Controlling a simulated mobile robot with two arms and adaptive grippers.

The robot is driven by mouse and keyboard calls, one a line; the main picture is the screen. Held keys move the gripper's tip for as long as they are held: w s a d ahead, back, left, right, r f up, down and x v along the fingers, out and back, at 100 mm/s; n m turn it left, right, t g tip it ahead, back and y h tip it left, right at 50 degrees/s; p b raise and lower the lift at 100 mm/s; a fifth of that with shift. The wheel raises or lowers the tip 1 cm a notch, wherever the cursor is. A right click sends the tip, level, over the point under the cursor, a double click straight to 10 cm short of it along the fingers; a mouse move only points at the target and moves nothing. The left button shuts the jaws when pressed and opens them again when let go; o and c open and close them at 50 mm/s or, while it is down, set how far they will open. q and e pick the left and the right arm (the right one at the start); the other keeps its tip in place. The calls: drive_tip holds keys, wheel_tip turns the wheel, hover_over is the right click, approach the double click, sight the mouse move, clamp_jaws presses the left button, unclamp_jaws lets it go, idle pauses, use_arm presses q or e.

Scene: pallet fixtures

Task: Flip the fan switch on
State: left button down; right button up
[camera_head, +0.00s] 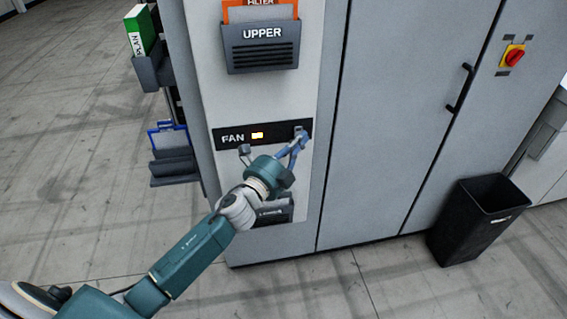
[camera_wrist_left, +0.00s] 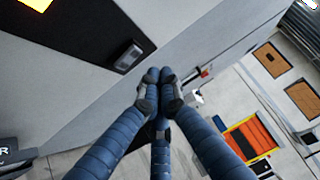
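The black FAN panel (camera_head: 205,138) is on the grey cabinet front, with white lettering and a lit yellow indicator (camera_head: 257,135). The fan switch (camera_head: 299,129) is a small grey piece at the panel's right end; in the left wrist view it shows as a grey rocker (camera_wrist_left: 128,57). I cannot tell which way it is set. My left gripper (camera_head: 300,139) is at the panel's right end, just below the switch. In the left wrist view its blue fingers meet at their dark tips (camera_wrist_left: 160,78), shut and empty, beside the switch. Contact is not clear. My right gripper is out of view.
The UPPER holder (camera_head: 262,57) juts out above the panel, and another holder (camera_head: 285,213) sits below, partly behind my arm. Side racks (camera_head: 173,168) stick out at left. A black bin (camera_head: 470,230) stands at right. A red rotary switch (camera_head: 515,58) is on the right door.

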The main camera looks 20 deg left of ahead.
use_arm(q)
drive_tip(key=r+b+v, duration=0.2)
drive_tip(key=v, duration=0.8)
drive_tip(key=shift+s, duration=0.2)
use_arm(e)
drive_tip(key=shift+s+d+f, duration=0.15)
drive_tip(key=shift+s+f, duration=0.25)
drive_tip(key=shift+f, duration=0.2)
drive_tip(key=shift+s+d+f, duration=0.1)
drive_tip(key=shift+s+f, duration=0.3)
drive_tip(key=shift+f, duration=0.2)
use_arm(q)
drive_tip(key=shift+d, duration=0.1)
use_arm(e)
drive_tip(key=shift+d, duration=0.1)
